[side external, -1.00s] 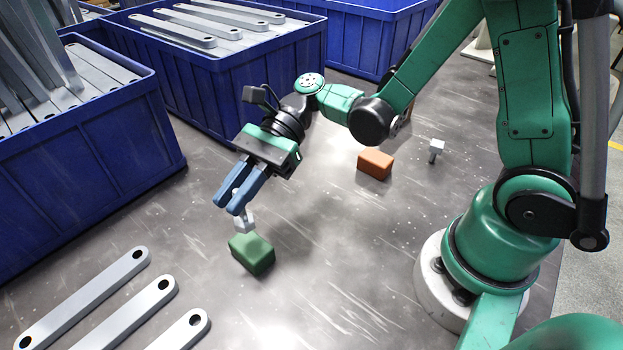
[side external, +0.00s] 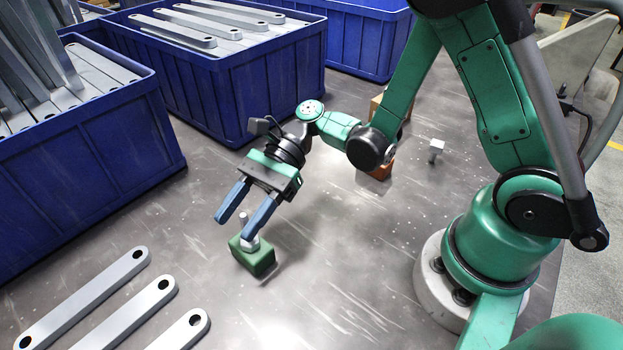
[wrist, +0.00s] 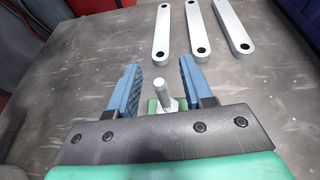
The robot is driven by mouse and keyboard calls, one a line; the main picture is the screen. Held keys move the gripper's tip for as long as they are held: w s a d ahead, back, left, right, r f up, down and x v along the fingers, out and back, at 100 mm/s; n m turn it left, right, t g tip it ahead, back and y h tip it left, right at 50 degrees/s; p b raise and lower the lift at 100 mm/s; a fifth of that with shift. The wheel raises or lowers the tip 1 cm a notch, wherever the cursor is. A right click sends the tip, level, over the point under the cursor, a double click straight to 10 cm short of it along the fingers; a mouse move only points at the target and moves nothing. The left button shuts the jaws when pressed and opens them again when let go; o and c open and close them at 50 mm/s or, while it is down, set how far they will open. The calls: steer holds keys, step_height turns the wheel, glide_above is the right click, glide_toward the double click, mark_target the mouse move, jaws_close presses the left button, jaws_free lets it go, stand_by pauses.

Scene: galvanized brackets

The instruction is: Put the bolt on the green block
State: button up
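The green block (side external: 252,260) sits on the grey table in front of my gripper. The bolt (side external: 247,236) stands on top of the green block, head down and shank up; it also shows between my fingers in the wrist view (wrist: 165,95). My gripper (side external: 234,222) is open, with its blue fingers spread apart around the bolt's place. In the wrist view, gaps show between the bolt and both fingers, and the green block is mostly hidden behind the gripper body.
Blue bins (side external: 85,165) with metal brackets stand at the left and back. Several flat brackets (side external: 85,295) lie at the lower left. Table space right of the green block is clear.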

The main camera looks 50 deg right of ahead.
steer(key=d+r+n+t+h, duration=0.3)
steer(key=d+n+t+h, duration=0.1)
steer(key=d+n+h, duration=0.3)
steer(key=d+r+n+t+h, duration=0.3)
steer(key=d+n+h, duration=0.4)
steer(key=n, duration=0.3)
steer(key=shift+s+d+r+t, duration=0.15)
steer(key=shift+s+d+t, duration=0.3)
steer(key=shift+t, duration=0.25)
